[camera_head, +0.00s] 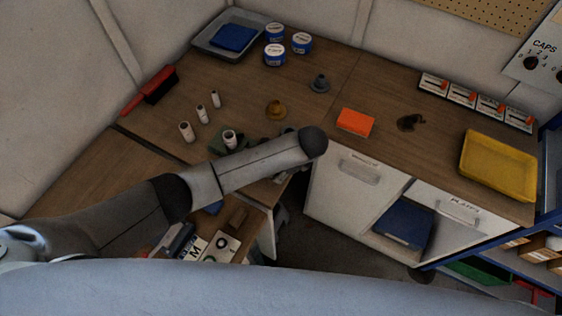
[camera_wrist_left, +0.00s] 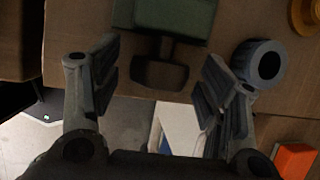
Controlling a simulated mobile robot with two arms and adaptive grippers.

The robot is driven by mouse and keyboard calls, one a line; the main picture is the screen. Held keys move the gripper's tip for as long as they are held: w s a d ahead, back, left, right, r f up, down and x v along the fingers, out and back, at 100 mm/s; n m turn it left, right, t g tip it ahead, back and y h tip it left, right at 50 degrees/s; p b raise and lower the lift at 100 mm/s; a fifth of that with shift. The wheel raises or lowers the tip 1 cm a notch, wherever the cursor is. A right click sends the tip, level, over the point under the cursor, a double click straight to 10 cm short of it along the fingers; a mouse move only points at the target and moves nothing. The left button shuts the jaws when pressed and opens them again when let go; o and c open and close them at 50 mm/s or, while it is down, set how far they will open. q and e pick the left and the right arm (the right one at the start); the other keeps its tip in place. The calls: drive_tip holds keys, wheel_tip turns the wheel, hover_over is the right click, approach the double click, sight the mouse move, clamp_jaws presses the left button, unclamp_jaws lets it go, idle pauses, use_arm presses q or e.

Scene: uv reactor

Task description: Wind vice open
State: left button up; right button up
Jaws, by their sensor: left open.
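The green vice (camera_head: 216,146) stands near the front edge of the bench, partly hidden behind my left arm. In the left wrist view, its green body (camera_wrist_left: 175,18) is at the top, with a dark handle or screw part (camera_wrist_left: 160,74) sticking out below it over the bench edge. My left gripper (camera_wrist_left: 162,62) is open, with one finger on each side of that dark part. I see gaps on both sides and cannot tell its exact depth. In the head view the gripper is mostly hidden behind my arm. My right gripper is not in view.
A pale hollow cylinder (camera_wrist_left: 258,66) is close to the right finger. An ochre round piece (camera_head: 276,110), an orange block (camera_head: 355,122) and several white cylinders (camera_head: 202,115) stand on the bench. A yellow tray (camera_head: 498,166) is at right. Cabinets are below the bench edge.

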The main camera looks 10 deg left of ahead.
use_arm(q)
drive_tip(key=c, duration=1)
drive_tip(key=shift+s+t, duration=0.1)
drive_tip(key=shift+t, duration=0.5)
drive_tip(key=o, duration=1)
drive_tip(key=v, duration=1.2)
drive_tip(key=shift+a, duration=0.2)
